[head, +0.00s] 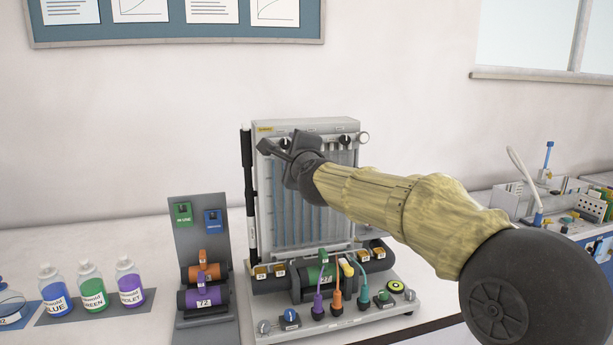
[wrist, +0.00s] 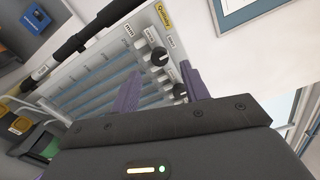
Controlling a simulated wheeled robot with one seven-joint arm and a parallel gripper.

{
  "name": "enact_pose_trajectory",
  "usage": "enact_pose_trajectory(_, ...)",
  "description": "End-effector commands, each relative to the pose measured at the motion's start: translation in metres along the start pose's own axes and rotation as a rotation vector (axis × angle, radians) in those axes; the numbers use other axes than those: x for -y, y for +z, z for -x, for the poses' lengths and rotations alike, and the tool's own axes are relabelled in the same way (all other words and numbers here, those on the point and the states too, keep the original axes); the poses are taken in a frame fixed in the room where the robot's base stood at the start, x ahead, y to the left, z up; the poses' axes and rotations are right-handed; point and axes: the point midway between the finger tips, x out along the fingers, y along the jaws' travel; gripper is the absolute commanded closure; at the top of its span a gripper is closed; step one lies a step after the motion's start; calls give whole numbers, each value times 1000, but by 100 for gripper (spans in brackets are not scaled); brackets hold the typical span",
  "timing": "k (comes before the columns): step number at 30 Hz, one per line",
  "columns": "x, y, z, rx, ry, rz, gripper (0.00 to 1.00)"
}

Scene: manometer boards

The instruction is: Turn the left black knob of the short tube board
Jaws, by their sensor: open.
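The tube board (head: 350,205) is a grey upright panel with vertical tubes, in the middle of the head view. A black knob (head: 342,139) shows on its top strip; my gripper (head: 273,149) covers the strip's left part. In the wrist view the board (wrist: 98,62) is tilted, and the left black knob (wrist: 160,56) lies near its yellow label. Another black knob (wrist: 180,91) sits further down, partly behind a finger. My gripper (wrist: 160,72) is open, its purple fingers on either side of the left knob in the picture. Contact cannot be told.
Coloured plugs and cables (head: 337,300) and dark cylinders stand at the board's foot. A grey stand (head: 185,240) with orange and purple parts is left of it, beside several bottles (head: 91,287). Other equipment (head: 560,205) stands at right.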

Motion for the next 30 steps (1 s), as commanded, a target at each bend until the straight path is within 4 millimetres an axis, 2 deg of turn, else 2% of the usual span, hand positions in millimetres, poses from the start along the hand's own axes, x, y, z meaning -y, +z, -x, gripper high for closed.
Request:
enact_pose_trajectory(3, -4, -1, 19, -3, -2, 4, 55)
enact_pose_trajectory(15, -6, -2, 75, -4, -2, 3, 55)
enact_pose_trajectory(30, -5, 0, 126, -1, 2, 1, 55)
